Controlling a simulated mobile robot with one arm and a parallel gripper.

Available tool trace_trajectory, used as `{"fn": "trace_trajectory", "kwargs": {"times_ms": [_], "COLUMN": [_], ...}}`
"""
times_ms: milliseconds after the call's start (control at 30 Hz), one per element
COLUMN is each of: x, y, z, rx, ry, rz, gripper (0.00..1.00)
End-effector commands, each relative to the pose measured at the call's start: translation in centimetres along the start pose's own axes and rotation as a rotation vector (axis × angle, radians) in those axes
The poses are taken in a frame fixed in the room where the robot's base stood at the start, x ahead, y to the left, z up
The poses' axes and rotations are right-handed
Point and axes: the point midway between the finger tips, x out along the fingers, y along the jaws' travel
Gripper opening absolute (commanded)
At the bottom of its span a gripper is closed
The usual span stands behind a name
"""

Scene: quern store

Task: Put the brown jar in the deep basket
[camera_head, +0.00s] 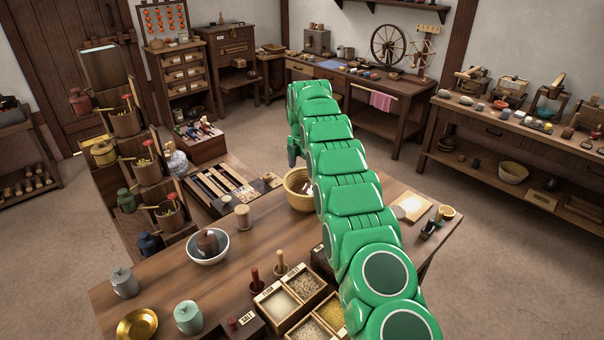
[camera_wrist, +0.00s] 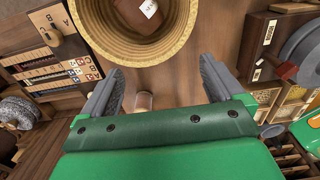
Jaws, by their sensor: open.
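The deep basket (camera_head: 297,196) is pale woven wicker and stands on the wooden table, partly hidden by my arm. In the wrist view the basket (camera_wrist: 186,40) is at the top, and a brown jar (camera_wrist: 138,22) with a white label lies inside it, cut off by the picture's edge. My gripper (camera_wrist: 158,85) is open, with its two grey fingers apart and nothing held between them. It is beside the basket's rim and clear of the jar. In the head view my gripper is mostly hidden by the arm.
A white bowl (camera_head: 207,256) holding a brown vessel stands on the table. A small pale-lidded jar (camera_head: 243,217) stands between bowl and basket. A lettered rack (camera_head: 222,186) is behind.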

Motion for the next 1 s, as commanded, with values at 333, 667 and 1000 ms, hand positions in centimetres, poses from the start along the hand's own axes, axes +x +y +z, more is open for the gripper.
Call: {"fn": "trace_trajectory", "kwargs": {"times_ms": [333, 667, 1000], "x": [-3.3, -4.3, -6.9], "y": [0.1, 0.0, -2.0], "z": [0.0, -0.1, -0.1], "rx": [-0.002, -0.001, 0.117], "ry": [0.001, 0.001, 0.001], "rz": [-0.001, -0.001, -0.011], "gripper": [0.95, 0.95, 0.95]}}
